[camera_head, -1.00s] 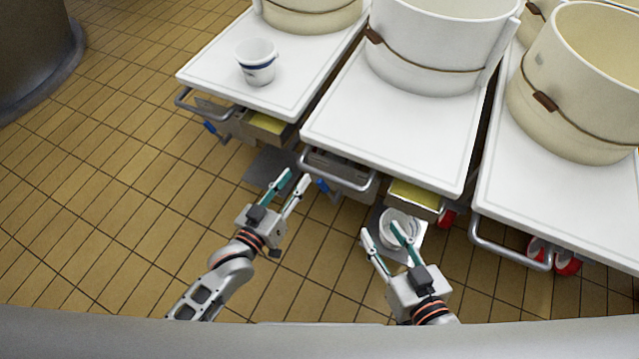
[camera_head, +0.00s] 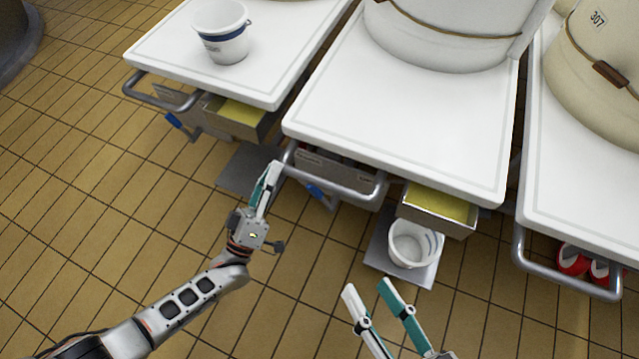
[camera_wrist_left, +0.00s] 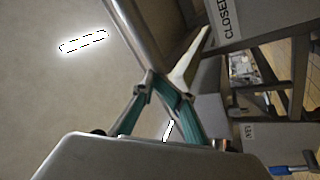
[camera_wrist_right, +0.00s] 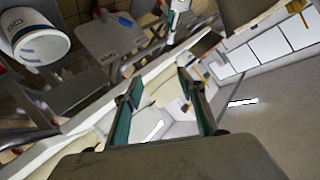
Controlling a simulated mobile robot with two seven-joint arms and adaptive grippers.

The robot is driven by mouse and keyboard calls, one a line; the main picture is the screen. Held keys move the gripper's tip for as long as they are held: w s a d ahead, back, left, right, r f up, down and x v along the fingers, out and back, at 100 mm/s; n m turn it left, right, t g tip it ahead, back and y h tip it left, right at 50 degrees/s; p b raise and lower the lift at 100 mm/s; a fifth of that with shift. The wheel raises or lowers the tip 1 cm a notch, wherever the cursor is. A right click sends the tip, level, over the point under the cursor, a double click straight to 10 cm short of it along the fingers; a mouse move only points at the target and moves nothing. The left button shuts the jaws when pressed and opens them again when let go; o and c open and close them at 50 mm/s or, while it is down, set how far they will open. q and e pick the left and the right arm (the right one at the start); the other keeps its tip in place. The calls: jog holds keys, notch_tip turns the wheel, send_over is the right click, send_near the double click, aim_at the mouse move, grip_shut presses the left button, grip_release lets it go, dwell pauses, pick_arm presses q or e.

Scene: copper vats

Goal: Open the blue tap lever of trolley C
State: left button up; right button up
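Two blue tap levers show in the head view: one under the left trolley's front edge (camera_head: 174,120), one under the middle trolley (camera_head: 316,190). I cannot read which trolley is C. My left gripper (camera_head: 268,180) is at the left end of the middle trolley's handle, fingers close together; no held object can be made out. The left wrist view shows a "CLOSED" label (camera_wrist_left: 229,18) and a blue lever (camera_wrist_left: 290,169) at the lower right. My right gripper (camera_head: 368,290) is open and empty, in front of the white bucket on the floor (camera_head: 412,245).
A metal handle (camera_head: 350,197) fronts the middle trolley (camera_head: 390,130). Open boxes with yellow inside (camera_head: 440,206) hang below the tops. A white bucket (camera_head: 222,32) stands on the left trolley. The tiled floor at left is clear.

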aim_at(313, 193)
pick_arm(q)
jog(key=s+d+f+m+g, duration=0.2)
jog(key=f+m+g, duration=0.1)
jog(key=f, duration=0.6)
jog(key=s+d+f+m+g, duration=0.2)
jog(key=s+f+g, duration=0.15)
jog(key=f, duration=0.55)
jog(key=shift+h, duration=0.3)
jog(key=x, duration=0.3)
jog(key=r+b+x, duration=0.1)
jog(key=x, duration=0.2)
jog(key=w+a+b+x, duration=0.1)
jog(key=x, duration=0.3)
jog(key=shift+a+r, duration=0.1)
jog(key=shift+r, duration=0.15)
jog(key=shift+w+r, duration=0.2)
jog(key=shift+w, duration=0.15)
pick_arm(e)
jog(key=shift+s+a+f+m, duration=0.3)
jog(key=shift+f+m, duration=0.2)
jog(key=shift+m, duration=0.35)
jog(key=shift+s+a+f+m, duration=0.25)
jog(key=shift+f+m, duration=0.2)
jog(key=shift+m, duration=0.4)
pick_arm(q)
grip_shut()
